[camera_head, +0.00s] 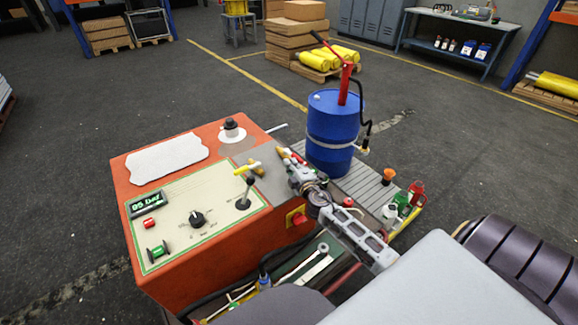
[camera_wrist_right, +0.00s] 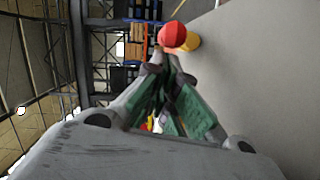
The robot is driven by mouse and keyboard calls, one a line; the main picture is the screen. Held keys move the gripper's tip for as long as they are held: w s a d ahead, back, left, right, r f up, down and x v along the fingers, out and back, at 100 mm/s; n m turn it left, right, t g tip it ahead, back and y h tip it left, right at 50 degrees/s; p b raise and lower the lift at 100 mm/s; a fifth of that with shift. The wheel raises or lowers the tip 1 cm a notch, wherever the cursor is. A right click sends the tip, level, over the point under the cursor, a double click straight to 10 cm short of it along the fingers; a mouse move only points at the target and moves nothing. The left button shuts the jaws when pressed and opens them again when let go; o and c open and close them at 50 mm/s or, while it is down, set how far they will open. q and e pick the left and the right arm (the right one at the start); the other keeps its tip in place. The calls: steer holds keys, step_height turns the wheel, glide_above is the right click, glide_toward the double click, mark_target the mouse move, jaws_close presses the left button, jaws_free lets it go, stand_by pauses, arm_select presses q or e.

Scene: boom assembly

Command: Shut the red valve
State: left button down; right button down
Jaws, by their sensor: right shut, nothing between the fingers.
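A red valve part (camera_head: 298,158) shows at the right edge of the orange console, partly hidden behind my right gripper. In the right wrist view a rounded red end (camera_wrist_right: 172,35) on a yellow-brown cylinder (camera_wrist_right: 191,43) shows just beyond the fingertips. I take it for the red valve; its turned position cannot be told. My right gripper (camera_head: 287,160) reaches in from the lower right, close by the red part. In the wrist view the gripper (camera_wrist_right: 168,64) has its green-padded fingers drawn together, with nothing between them. Whether the fingertips touch the red part cannot be told. My left gripper is out of view.
The orange console (camera_head: 190,250) carries a yellow handle (camera_head: 246,168), a black-knobbed lever (camera_head: 246,194), a dial (camera_head: 197,219) and a display reading 95 bar (camera_head: 146,204). A blue drum (camera_head: 333,130) with a red hand pump (camera_head: 345,83) stands close behind the gripper. Small bottles stand right.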

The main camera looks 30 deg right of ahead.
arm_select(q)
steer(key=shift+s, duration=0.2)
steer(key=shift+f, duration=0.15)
arm_select(e)
steer(key=shift+d+f+y, duration=0.1)
steer(key=shift+d+y, duration=0.1)
steer(key=shift+y, duration=0.1)
steer(key=shift+s+d+n, duration=0.1)
steer(key=shift+n, duration=0.3)
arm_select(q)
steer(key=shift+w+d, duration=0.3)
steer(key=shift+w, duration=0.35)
arm_select(e)
steer(key=shift+y, duration=0.3)
